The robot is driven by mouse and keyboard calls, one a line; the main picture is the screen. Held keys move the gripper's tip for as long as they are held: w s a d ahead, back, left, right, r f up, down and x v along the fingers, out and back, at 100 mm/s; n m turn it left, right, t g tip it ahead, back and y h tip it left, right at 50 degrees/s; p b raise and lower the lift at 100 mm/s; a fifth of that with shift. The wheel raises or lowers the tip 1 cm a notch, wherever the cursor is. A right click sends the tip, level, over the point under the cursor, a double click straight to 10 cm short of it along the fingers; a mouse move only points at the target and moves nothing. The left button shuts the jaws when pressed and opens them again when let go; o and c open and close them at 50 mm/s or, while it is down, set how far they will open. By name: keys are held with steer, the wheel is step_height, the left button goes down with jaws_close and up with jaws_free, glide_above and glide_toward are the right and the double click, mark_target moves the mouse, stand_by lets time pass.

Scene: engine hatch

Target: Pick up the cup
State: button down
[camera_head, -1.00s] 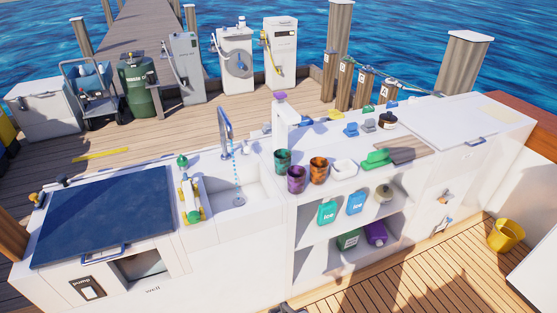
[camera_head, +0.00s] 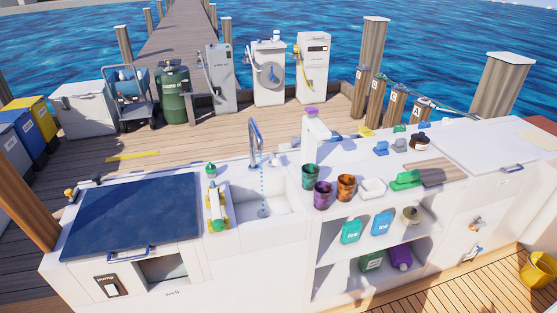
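Three cups stand close together on the white counter, right of the sink. A dark green cup (camera_head: 310,177) is at the back left. A purple cup (camera_head: 323,195) is in front of it. An orange and dark cup (camera_head: 346,187) is to their right. All three look upright. The frames do not show which one is meant by the cup. My gripper is not in view.
A sink (camera_head: 262,200) with a running tap (camera_head: 256,145) is left of the cups. A white dish (camera_head: 373,188) and a green object (camera_head: 406,180) by a cutting board (camera_head: 438,171) are right. Shelves below hold teal (camera_head: 351,231) and blue (camera_head: 382,223) ice packs.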

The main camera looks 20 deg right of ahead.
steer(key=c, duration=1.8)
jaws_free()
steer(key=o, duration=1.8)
